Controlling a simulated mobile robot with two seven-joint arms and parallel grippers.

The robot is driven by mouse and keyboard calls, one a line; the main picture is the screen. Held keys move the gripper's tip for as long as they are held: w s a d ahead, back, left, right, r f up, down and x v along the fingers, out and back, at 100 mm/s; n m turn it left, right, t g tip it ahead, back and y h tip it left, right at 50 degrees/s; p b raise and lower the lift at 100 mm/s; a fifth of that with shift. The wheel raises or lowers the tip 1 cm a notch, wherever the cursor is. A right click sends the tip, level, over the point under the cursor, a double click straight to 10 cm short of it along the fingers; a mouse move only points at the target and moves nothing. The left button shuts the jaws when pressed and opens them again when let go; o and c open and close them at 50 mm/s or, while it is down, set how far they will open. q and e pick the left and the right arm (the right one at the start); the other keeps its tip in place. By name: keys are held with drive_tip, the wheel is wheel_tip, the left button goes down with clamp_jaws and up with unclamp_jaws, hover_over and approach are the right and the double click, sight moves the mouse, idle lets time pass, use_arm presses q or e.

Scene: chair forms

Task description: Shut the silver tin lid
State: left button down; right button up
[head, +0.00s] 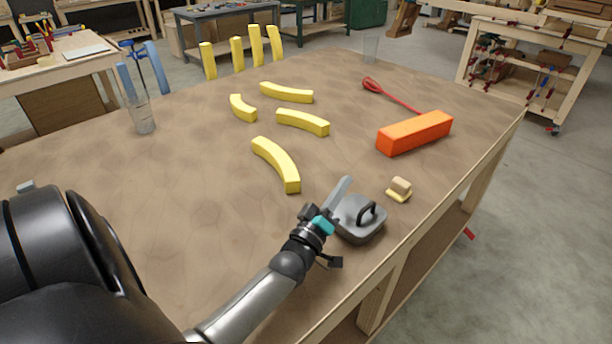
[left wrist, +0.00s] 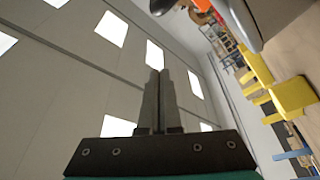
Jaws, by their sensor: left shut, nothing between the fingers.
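The silver tin (head: 352,232) is a squat grey box with rounded corners, near the table's right front edge. A dark loop handle (head: 367,212) shows on its upper side. A light grey slab (head: 339,192) rises at a slant at the tin's left back side and looks like the raised lid, seen nearly edge-on. My left gripper (head: 311,213) is shut and empty, just left of the tin; I cannot tell whether it touches the slab. In the left wrist view its closed fingers (left wrist: 157,75) point up, with a grey rounded surface (left wrist: 238,20) at top right. My right gripper is not in view.
A small tan-and-yellow block (head: 399,188) lies just right of the tin. An orange block (head: 414,132) and a red tool (head: 390,94) lie farther back. Several curved yellow pieces (head: 276,163) lie mid-table. A clear glass (head: 142,116) stands at left. The table's left middle is clear.

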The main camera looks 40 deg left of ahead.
use_arm(q)
drive_tip(key=shift+d+f+m, duration=0.3)
drive_tip(key=shift+d+m, duration=0.2)
drive_tip(key=shift+m, duration=0.3)
drive_tip(key=shift+d+f, duration=0.25)
drive_tip(key=shift+d, duration=0.25)
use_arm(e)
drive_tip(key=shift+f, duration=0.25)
use_arm(q)
drive_tip(key=shift+r, duration=0.1)
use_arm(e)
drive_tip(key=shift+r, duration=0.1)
use_arm(q)
drive_tip(key=shift+r, duration=0.35)
drive_tip(key=s+p, duration=0.2)
drive_tip(key=s, duration=0.7)
drive_tip(key=shift+s+a, duration=0.25)
drive_tip(key=shift+a, duration=0.2)
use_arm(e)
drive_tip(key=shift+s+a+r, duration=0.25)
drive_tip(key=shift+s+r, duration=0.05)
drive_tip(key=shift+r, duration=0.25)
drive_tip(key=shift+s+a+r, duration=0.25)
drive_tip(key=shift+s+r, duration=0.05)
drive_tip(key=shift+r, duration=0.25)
use_arm(q)
drive_tip(key=shift+f, duration=0.15)
